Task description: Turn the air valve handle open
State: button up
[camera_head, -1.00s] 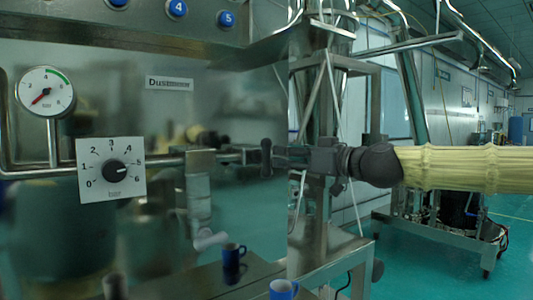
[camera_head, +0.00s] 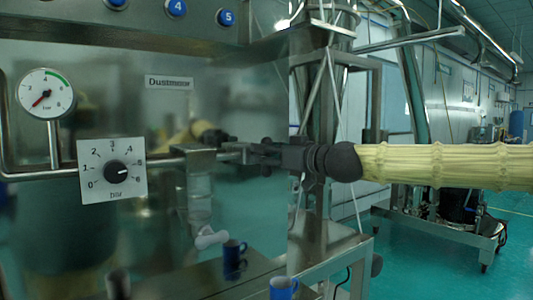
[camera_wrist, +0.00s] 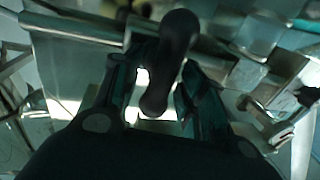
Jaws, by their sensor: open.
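The air valve handle, a dark elongated lever with rounded ends, shows in the wrist view (camera_wrist: 172,45). It stands between the two fingers of my gripper (camera_wrist: 155,95), which are open on either side of it. Contact with the fingers cannot be told. In the head view my gripper (camera_head: 253,153) reaches in from the right at the end of the metal pipe. There the handle is mostly hidden by the fingers.
A pressure gauge (camera_head: 45,93) and a square dial (camera_head: 112,171) are at the left of the steel panel. A small white lever (camera_head: 210,238), a blue cup (camera_head: 234,250) and another blue cup (camera_head: 283,288) are below the pipe. A wheeled steel frame (camera_head: 440,225) stands behind at the right.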

jog(key=shift+c, duration=0.4)
grip_shut()
jog(key=shift+f+b, duration=0.1)
jog(key=shift+b, duration=0.35)
jog(key=m+b, duration=0.1)
jog(key=b, duration=0.1)
jog(key=m+b, duration=0.1)
jog(key=shift+w+d+f+m+b, duration=0.15)
jog(key=shift+f+m+b, duration=0.1)
jog(key=shift+m+b, duration=0.15)
jog(key=m+b, duration=0.2)
jog(key=m+t+b, duration=0.1)
jog(key=m+b, duration=0.3)
jog(key=shift+w+d+t, duration=0.1)
jog(key=shift+d+t, duration=0.15)
jog(key=shift+t, duration=0.15)
jog(key=shift+w+d+f+m+t+h+b, duration=0.1)
jog(key=shift+m+t+h+b, duration=0.25)
jog(key=shift+m+b, duration=1.15)
jog(key=shift+f+m+t+h+b, duration=0.1)
jog(key=shift+m+t+b, duration=0.5)
jog(key=shift+m, duration=1.7)
jog(key=shift+w+d+f+m+t+h+b, duration=0.1)
jog(key=shift+m+t+h+b, duration=0.15)
jog(key=shift+m+b, duration=1.3)
jog(key=shift+m+p, duration=0.35)
jog(key=shift+m, duration=0.1)
